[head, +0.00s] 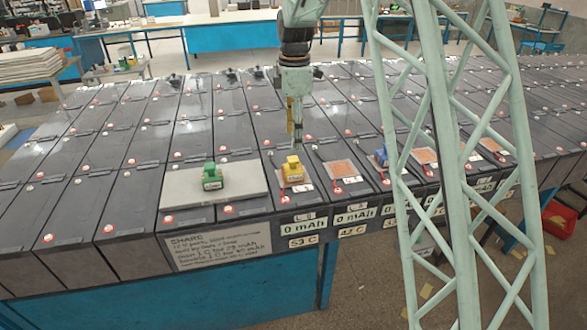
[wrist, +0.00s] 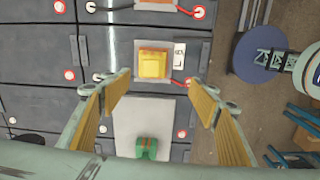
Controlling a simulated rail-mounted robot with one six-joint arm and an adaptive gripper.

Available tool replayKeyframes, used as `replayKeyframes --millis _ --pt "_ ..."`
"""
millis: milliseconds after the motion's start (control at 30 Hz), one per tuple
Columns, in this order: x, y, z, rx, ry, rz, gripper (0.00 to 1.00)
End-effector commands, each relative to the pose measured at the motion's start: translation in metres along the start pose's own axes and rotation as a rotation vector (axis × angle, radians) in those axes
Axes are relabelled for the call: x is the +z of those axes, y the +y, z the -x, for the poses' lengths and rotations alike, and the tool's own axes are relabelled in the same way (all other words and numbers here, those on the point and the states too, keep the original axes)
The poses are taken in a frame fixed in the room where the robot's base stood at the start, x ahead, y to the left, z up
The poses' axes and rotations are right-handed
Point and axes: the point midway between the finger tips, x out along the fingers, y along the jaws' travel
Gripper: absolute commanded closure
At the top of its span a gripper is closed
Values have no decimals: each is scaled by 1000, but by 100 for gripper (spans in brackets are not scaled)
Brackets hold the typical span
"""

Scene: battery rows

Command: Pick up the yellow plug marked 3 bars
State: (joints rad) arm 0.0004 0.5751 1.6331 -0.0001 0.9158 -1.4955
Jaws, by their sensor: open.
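The yellow plug (head: 293,170) stands upright on a battery top near the front edge, on an orange-edged pad. It also shows in the wrist view (wrist: 153,63), where its bar marks are too small to read. My gripper (head: 296,138) hangs above and just behind it in the head view. In the wrist view my gripper (wrist: 160,88) has its two fingers wide apart with nothing between them, and the yellow plug lies beyond the fingertips, roughly centred.
A green plug (head: 211,178) sits on a grey board (head: 178,196) left of the yellow one. A blue plug (head: 381,154) stands to the right, partly behind a lattice frame (head: 455,170). Red and white terminals and several red leads dot the battery tops.

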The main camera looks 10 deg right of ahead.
Motion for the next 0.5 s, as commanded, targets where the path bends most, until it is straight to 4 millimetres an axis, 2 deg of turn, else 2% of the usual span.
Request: replayKeyframes --millis 233,500 --pt "-1 18 -20 -16 -1 66 44" --pt "-2 22 -24 -17 -1 82 44"
